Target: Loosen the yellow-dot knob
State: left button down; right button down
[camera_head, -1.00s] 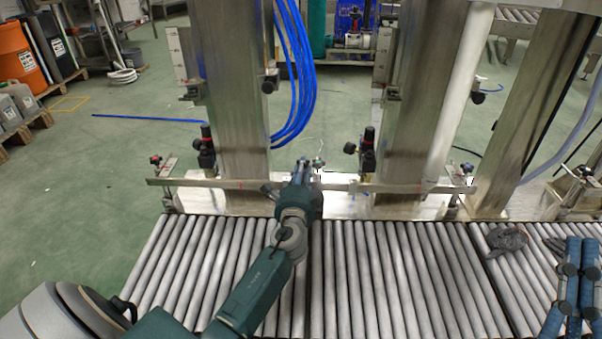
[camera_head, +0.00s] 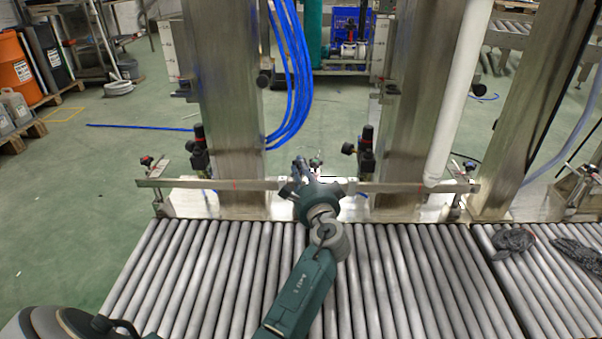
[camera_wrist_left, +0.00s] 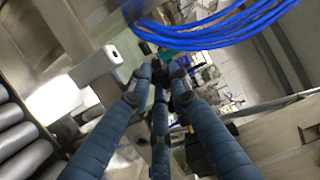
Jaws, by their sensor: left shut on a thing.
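My left gripper (camera_head: 301,168) reaches over the rollers to the metal rail (camera_head: 225,184) between the two steel columns. Its blue padded fingers also show in the left wrist view (camera_wrist_left: 160,76), where their tips come together. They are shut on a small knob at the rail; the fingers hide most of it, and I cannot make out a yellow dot. A small knob (camera_head: 316,162) shows just right of the fingertips. Another knob with a red part (camera_head: 147,161) stands at the rail's left end, and one more (camera_head: 470,166) at its right end. My right gripper is not in view.
Roller conveyor (camera_head: 400,270) fills the foreground. Steel columns (camera_head: 225,90) (camera_head: 412,100) rise behind the rail, with black-knobbed fittings (camera_head: 199,150) (camera_head: 364,150) near them. Blue hoses (camera_head: 292,80) hang by the left column. Dark crumpled cloths (camera_head: 513,240) lie at right on the rollers.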

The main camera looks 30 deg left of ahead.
pick_arm(q)
jog(key=shift+f, duration=0.1)
dwell(0.4)
jog(key=c, duration=1.9)
grip_release()
jog(key=shift+o, duration=0.2)
jog(key=shift+d, duration=0.1)
jog(key=v, duration=0.7)
jog(key=shift+s+d, duration=0.1)
jog(key=shift+d, duration=0.05)
